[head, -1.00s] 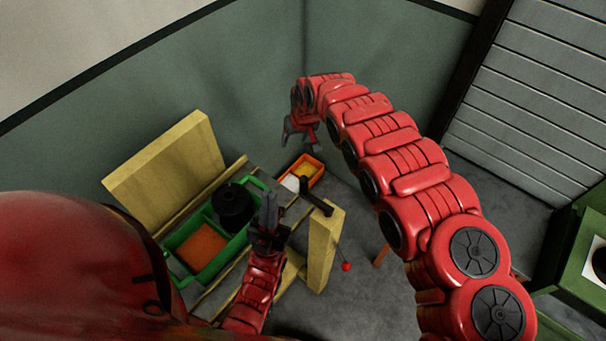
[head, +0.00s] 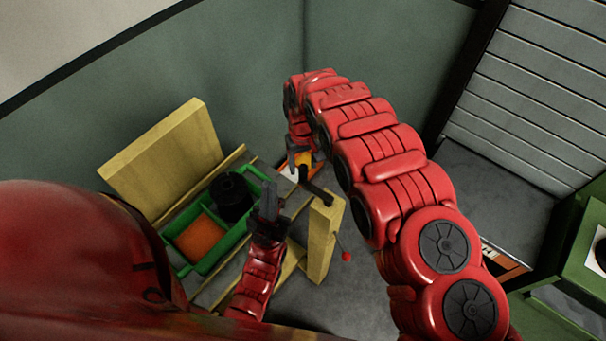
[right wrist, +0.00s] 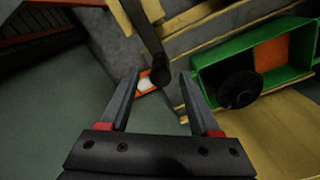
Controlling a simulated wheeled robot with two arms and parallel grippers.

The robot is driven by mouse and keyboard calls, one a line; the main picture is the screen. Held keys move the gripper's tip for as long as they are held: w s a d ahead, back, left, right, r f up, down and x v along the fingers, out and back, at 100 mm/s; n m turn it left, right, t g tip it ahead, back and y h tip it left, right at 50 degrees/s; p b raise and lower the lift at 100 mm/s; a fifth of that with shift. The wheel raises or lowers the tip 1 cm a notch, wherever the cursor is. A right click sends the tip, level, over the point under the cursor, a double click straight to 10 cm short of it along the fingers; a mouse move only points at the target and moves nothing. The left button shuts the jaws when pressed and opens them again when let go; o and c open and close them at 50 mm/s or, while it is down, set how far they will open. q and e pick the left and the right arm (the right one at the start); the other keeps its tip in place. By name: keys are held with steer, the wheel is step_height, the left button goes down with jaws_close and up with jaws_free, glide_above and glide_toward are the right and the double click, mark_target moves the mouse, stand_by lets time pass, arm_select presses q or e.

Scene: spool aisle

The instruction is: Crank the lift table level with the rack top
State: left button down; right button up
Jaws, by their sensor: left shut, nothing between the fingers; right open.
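A black bar (head: 318,192) sticks out at the top of a yellow wooden post (head: 322,240). In the right wrist view the black bar (right wrist: 150,42) hangs down to a rounded end. I cannot tell which part is the lift table or the rack top. My right gripper (head: 303,165) is open near the bar; in the wrist view the bar's end lies between and beyond the fingertips (right wrist: 160,80), with no clear contact. My left gripper (head: 270,192) is shut and empty, beside the green tray.
A green tray (head: 222,257) holds a black spool (head: 232,197) and an orange block (head: 200,238). A yellow board (head: 165,158) stands behind it. An orange bin (right wrist: 148,82) is partly hidden below my right gripper. A green cabinet (head: 575,255) stands at right. Grey floor is clear between.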

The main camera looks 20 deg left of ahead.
mark_target(303, 175)
step_height(303, 175, down, 5)
steer(key=shift+a+r+p, duration=0.1)
steer(key=shift+r+p, duration=0.1)
steer(key=shift+p, duration=0.3)
steer(key=shift+f, duration=0.45)
jaws_close()
stand_by(1.0)
